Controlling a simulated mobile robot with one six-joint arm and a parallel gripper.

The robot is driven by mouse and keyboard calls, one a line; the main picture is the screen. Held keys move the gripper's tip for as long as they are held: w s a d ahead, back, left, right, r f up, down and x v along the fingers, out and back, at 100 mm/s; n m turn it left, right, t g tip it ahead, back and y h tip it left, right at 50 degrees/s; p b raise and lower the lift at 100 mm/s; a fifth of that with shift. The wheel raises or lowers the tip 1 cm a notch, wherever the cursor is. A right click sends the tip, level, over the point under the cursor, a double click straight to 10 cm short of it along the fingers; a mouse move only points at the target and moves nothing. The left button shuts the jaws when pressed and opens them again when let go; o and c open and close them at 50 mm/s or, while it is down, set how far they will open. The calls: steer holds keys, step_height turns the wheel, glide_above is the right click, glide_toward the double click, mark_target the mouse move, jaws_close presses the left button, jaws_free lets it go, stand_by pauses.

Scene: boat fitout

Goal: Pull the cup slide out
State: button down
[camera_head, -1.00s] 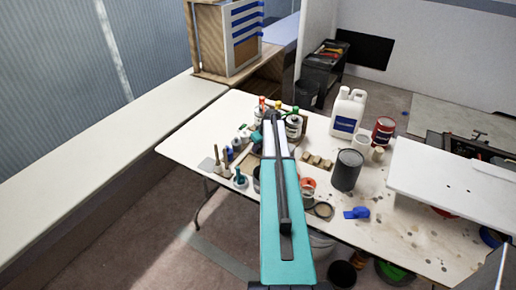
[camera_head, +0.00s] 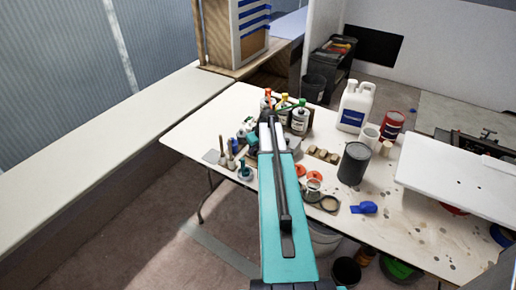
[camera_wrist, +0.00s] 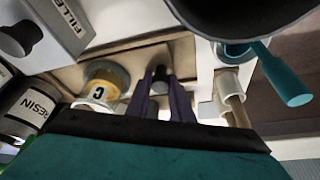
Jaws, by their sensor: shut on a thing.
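In the wrist view the two fingers of my gripper (camera_wrist: 160,92) are shut on a small dark knob (camera_wrist: 160,76). The knob sits in front of a tan wooden panel (camera_wrist: 130,52), which looks like part of the cup slide, but I cannot tell how far it is out. In the head view my teal arm reaches over the table and hides the fingertips and the slide. A yellow-and-white jar marked C (camera_wrist: 103,82) stands left of the fingers in the wrist view.
A FILLER box (camera_wrist: 55,30) and a RESIN can (camera_wrist: 30,108) are close on the left. A dark round vessel (camera_wrist: 240,18) and a teal handle (camera_wrist: 285,80) are close on the right. On the table (camera_head: 420,225) stand a white jug (camera_head: 354,106) and a dark can (camera_head: 353,163).

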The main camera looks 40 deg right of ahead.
steer(key=shift+s+a+b, duration=0.2)
steer(key=shift+a, duration=0.55)
steer(key=shift+s+a+b, duration=0.15)
steer(key=shift+a+b, duration=0.05)
steer(key=shift+a, duration=0.6)
steer(key=shift+s+a+b, duration=0.2)
steer(key=shift+a, duration=0.55)
steer(key=shift+d, duration=0.1)
steer(key=c, duration=1.6)
jaws_free()
steer(key=shift+o, duration=0.2)
steer(key=shift+r, duration=0.1)
steer(key=b+v, duration=0.3)
steer(key=v, duration=1)
steer(key=shift+s+r, duration=0.2)
steer(key=shift+r, duration=0.1)
steer(key=shift+r, duration=0.1)
